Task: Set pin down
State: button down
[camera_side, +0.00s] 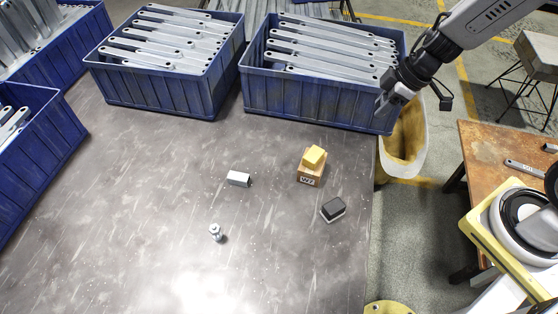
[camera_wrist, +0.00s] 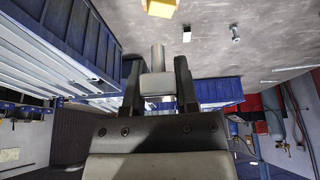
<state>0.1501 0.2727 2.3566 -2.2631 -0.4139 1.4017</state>
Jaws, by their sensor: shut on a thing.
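My gripper (camera_wrist: 157,72) is shut on a grey metal pin (camera_wrist: 158,55), a plain cylinder that sticks out beyond the two fingers. In the side view my gripper (camera_side: 384,100) is in the air at the front right corner of the right blue bin (camera_side: 310,108). The held pin is too small and covered to make out clearly there. A small metal bolt-like piece (camera_side: 215,232) stands on the dark table (camera_side: 130,215), well apart from my gripper. It also shows in the wrist view (camera_wrist: 235,32).
A wooden block marked W7 (camera_side: 309,178) carries a yellow cube (camera_side: 314,155). A light grey block (camera_side: 238,179) and a black block (camera_side: 333,209) lie nearby. Another bin of brackets (camera_side: 150,93) stands at the back left. The table's front and left middle are clear.

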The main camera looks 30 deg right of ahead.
jog(key=shift+s+a+f+n, duration=0.1)
jog(key=shift+a+f+n, duration=0.2)
jog(key=shift+a, duration=0.25)
jog(key=s+a+f+n+g+y, duration=0.1)
jog(key=s+a+f+n+g, duration=0.1)
jog(key=s+a+f+n, duration=0.3)
jog(key=s+a+f+n+g, duration=0.1)
jog(key=s+a+f+n, duration=0.25)
jog(key=a, duration=0.45)
jog(key=s+a+f+n+g, duration=0.1)
jog(key=s+a+f+n, duration=0.1)
jog(key=s+n, duration=0.2)
jog(key=s+a+f+n+g+h, duration=0.1)
jog(key=s+a+f+n+g, duration=0.1)
jog(key=s+n, duration=0.3)
jog(key=shift+s+a+f, duration=0.75)
jog(key=shift+s+f, duration=0.05)
jog(key=shift+s, duration=0.6)
jog(key=shift+w+a, duration=0.1)
jog(key=shift+w, duration=0.05)
jog(key=w+a+f, duration=0.2)
jog(key=w+f, duration=0.1)
jog(key=w+a+f, duration=0.5)
jog(key=w, duration=0.2)
jog(key=shift+a+f, duration=0.4)
jog(key=shift+w+a+f, duration=0.15)
jog(key=shift+w+f, duration=0.1)
